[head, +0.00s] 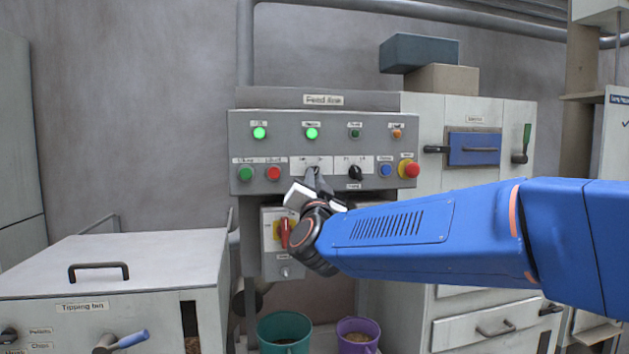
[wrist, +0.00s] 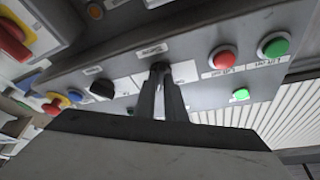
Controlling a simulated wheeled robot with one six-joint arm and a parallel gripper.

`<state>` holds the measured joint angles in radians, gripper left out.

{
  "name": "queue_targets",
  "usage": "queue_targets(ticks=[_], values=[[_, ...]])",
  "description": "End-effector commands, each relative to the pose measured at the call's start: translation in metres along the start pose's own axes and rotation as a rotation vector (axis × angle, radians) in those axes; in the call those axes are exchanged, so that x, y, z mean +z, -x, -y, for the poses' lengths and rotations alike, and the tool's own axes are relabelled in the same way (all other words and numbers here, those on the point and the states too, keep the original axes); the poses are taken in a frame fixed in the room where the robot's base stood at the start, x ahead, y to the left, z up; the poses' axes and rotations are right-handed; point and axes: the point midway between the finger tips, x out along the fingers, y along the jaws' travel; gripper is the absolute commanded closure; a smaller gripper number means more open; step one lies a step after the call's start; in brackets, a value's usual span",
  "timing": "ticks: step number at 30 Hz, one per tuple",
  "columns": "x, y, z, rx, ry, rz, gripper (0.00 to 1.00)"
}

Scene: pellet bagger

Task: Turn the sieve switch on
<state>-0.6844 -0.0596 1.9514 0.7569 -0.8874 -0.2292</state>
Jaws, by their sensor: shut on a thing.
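The feed line control panel (head: 330,125) is on the wall cabinet ahead. My gripper (head: 312,177) is at its lower row, between the red button and a black selector knob. In the wrist view my gripper (wrist: 160,78) has its two fingers closed together on a small dark switch knob (wrist: 160,66) on a pale plate. I take this knob to be the sieve switch; its label is too small to read. The fingers hide most of the knob, so I cannot tell which way it points. In the head view the knob is hidden behind the fingers.
Left of the knob are a red button (head: 273,173) and a green button (head: 245,173). Right are the black selector (head: 355,172), a blue button (head: 386,170) and a red stop button (head: 408,169). Two green lamps (head: 311,133) glow. A red rotary handle (head: 284,233) is below.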

Motion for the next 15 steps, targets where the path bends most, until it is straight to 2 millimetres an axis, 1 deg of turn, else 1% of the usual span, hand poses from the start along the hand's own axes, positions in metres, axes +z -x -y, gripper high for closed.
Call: queue_targets(ticks=[6, 15], values=[[0.0002, 0.0001, 0.0, 0.014, -0.033, 0.0, 1.0], [0.0, 0.0, -0.0001, 0.015, -0.037, 0.0, 1.0]])
